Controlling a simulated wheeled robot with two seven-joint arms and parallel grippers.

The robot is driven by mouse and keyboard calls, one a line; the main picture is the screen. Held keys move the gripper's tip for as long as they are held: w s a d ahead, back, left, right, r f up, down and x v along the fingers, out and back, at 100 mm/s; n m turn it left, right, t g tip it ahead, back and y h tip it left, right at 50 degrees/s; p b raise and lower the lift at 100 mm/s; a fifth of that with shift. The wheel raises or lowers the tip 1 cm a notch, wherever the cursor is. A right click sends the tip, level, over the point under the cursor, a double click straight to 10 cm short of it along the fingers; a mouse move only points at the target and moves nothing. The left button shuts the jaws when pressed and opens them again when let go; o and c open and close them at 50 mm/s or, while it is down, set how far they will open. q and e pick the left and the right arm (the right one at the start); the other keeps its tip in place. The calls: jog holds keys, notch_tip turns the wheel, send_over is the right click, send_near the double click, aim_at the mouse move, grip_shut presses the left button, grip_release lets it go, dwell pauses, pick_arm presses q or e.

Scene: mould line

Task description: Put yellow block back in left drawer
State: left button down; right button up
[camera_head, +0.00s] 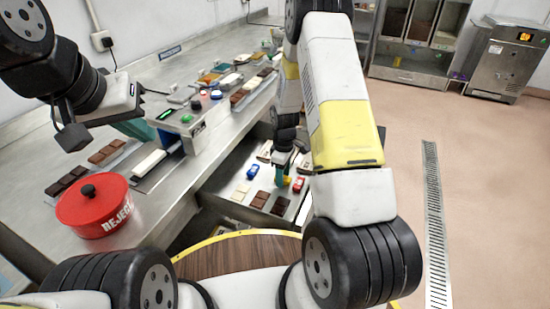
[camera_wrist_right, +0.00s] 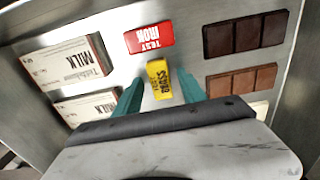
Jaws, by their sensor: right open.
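The yellow block (camera_wrist_right: 158,80), marked as brass, lies on a metal surface in the right wrist view. My right gripper (camera_wrist_right: 160,90) is open, with one teal finger on each side of the block. In the head view this gripper (camera_head: 284,172) is low over an open metal drawer (camera_head: 222,193), with a bit of the yellow block (camera_head: 287,181) beside its fingers. My left gripper (camera_head: 135,127) is over the bench at the left; its fingertips are partly hidden, so its opening cannot be told.
A red reject pot (camera_head: 95,208) stands on the bench (camera_head: 165,210).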

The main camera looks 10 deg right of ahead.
jog(key=s+a+r+m+t+y, duration=0.15)
jog(key=s+r, duration=0.25)
jog(key=r, duration=1.1)
jog(key=s+d+r+m+t, duration=0.1)
jog(key=s+r+m, duration=0.25)
jog(key=r, duration=1.15)
jog(key=s+a+r+m+t, duration=0.1)
jog(key=s+r, duration=0.3)
jog(key=s, duration=0.4)
jog(key=s+a+r+m+t, duration=0.1)
jog(key=s+r+m, duration=0.3)
jog(key=s, duration=0.4)
jog(key=shift+s+r+m+t+y, duration=0.25)
jog(key=shift+r+m+t+y, duration=0.1)
jog(key=shift+r+t, duration=0.45)
jog(key=shift+f, duration=0.1)
